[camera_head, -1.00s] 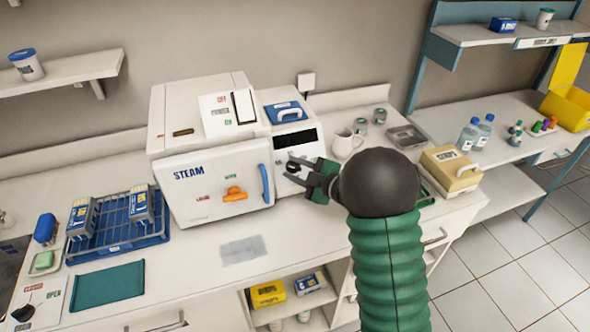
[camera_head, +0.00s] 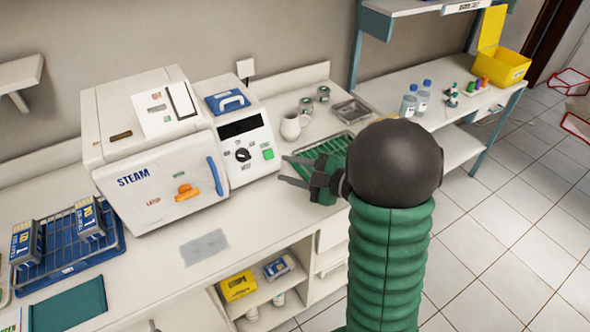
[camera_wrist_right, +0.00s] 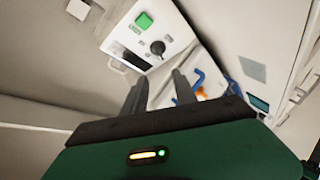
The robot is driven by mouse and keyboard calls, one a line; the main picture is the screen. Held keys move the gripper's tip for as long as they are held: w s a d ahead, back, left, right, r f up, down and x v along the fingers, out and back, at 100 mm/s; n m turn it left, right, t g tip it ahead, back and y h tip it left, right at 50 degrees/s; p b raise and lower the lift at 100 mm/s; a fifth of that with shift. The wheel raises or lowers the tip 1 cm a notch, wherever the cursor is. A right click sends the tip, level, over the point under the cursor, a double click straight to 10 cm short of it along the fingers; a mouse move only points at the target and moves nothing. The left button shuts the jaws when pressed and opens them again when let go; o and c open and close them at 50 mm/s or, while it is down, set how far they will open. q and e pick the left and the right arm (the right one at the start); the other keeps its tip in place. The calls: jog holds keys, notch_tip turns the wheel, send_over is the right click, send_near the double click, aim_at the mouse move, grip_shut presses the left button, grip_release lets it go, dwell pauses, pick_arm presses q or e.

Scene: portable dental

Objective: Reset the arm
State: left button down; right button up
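My right arm comes up from the bottom of the head view. Its gripper (camera_head: 288,171) is in the air over the counter, just right of the steam sterilizer's control panel (camera_head: 243,150). The two dark fingers are apart with nothing between them. In the right wrist view the fingers (camera_wrist_right: 160,92) point towards the panel and the sterilizer's blue handle, also apart and empty. The white steam sterilizer (camera_head: 150,190) has its front door shut, with an orange latch (camera_head: 187,192) and a blue handle (camera_head: 215,177). My left gripper is not in view.
A blue wire rack (camera_head: 70,268) with boxes stands at the left. A green tray (camera_head: 325,148), a white jug (camera_head: 292,126) and a metal tray (camera_head: 352,111) lie behind my right gripper. A yellow bin (camera_head: 500,66) stands on the far right bench. Open floor lies at the right.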

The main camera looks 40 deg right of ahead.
jog(key=shift+s+d+r, duration=0.15)
jog(key=shift+s, duration=0.55)
jog(key=w+f+m+g+h+p, duration=0.1)
jog(key=w+f+m+h, duration=0.15)
jog(key=w+m, duration=0.2)
jog(key=s+a+f+m+g, duration=0.1)
jog(key=a+f+m+g, duration=0.1)
jog(key=a, duration=0.1)
jog(key=s+a+f+m+g+h+p, duration=0.1)
jog(key=a+f+m+g, duration=0.1)
jog(key=a, duration=0.2)
jog(key=s+a+f+m+g+h, duration=0.1)
jog(key=a+f+m+g, duration=0.1)
jog(key=a+g, duration=0.1)
jog(key=shift+s+a+f+p, duration=0.25)
jog(key=shift+s+a+p, duration=0.05)
jog(key=shift+a+p, duration=0.1)
jog(key=s+a+f+m+g+y, duration=0.1)
jog(key=s+a+g, duration=0.3)
jog(key=s+a, duration=0.5)
jog(key=shift+f+m, duration=0.65)
jog(key=shift+f, duration=0.25)
